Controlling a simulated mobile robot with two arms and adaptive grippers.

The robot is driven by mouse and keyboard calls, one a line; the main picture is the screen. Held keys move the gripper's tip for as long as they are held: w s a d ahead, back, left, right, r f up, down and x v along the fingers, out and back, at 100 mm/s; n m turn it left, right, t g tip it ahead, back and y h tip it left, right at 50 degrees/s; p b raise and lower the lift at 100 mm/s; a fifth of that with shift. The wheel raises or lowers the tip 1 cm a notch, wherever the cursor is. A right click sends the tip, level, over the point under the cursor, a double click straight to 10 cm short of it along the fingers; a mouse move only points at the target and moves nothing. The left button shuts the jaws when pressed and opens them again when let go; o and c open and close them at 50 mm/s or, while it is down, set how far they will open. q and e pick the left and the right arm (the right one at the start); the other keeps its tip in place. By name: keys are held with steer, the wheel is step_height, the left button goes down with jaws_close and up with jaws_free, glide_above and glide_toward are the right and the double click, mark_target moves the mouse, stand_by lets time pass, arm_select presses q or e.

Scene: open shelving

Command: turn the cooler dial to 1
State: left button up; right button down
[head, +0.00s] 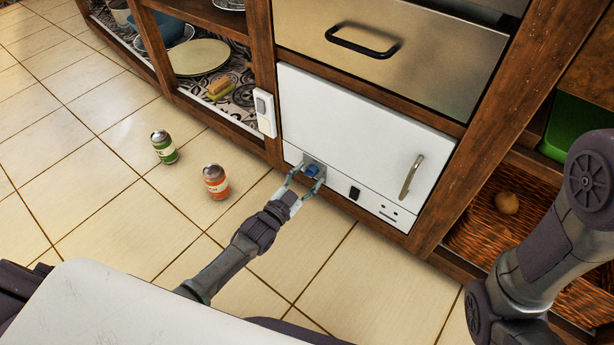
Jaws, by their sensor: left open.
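The cooler (360,135) is a white box set low in the wooden shelving, with a metal handle on the right of its door. Its dial (312,171) is a small blue knob on the strip below the door, at the left. My left gripper (307,172) is at the dial, its two fingers open with one on either side of the knob. Whether the fingers touch the knob cannot be told. The dial's marks are too small to read or are hidden by the fingers. My right gripper is out of view; only its arm shows at the right.
A black switch (354,192) sits right of the dial. A white switch box (264,111) is on the post. A wicker basket (470,235) is at the right.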

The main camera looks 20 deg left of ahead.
arm_select(q)
steer(key=v, duration=1.2)
stand_by(0.3)
